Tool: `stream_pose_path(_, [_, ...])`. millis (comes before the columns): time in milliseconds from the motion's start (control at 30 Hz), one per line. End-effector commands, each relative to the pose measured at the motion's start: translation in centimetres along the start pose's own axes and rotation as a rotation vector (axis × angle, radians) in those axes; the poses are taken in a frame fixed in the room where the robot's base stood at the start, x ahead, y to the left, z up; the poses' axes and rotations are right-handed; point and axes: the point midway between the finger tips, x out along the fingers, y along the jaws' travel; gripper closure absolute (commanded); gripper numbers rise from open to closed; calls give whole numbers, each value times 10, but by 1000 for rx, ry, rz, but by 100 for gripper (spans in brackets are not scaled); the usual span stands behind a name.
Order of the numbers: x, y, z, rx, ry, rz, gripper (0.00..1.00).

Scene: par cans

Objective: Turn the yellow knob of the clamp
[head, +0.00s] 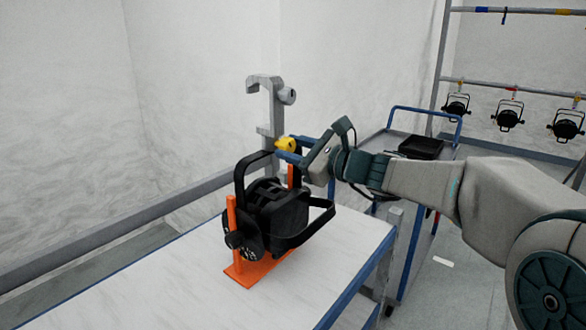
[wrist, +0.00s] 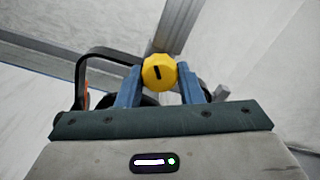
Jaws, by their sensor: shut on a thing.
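The yellow knob (head: 285,145) is at the lower part of the grey clamp (head: 265,100), above the black par can (head: 270,208). The clamp's hook opens to the left at the top. In the wrist view the yellow knob (wrist: 159,72) shows a short dark mark on its face, close to upright. My gripper (head: 283,147) reaches in from the right. Its blue fingers stand on either side of the knob in the wrist view (wrist: 160,82) and are shut on it. The far side of the knob is hidden.
The par can sits in an orange stand (head: 247,270) on a white table (head: 150,290) with blue edges. A blue-railed cart with a black tray (head: 420,148) stands behind my arm. More par cans (head: 507,116) hang on a rack at the right. The table's left part is clear.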

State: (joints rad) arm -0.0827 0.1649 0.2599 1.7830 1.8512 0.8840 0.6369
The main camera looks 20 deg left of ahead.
Motion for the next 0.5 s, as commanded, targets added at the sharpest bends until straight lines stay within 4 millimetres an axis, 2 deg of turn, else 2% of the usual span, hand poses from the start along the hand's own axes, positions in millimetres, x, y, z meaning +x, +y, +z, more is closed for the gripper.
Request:
stream_pose_path(33, [0,4,-8,-48,-2,-1,89])
stream_pose_path(500, [0,2,-7,-495,-1,-1,90])
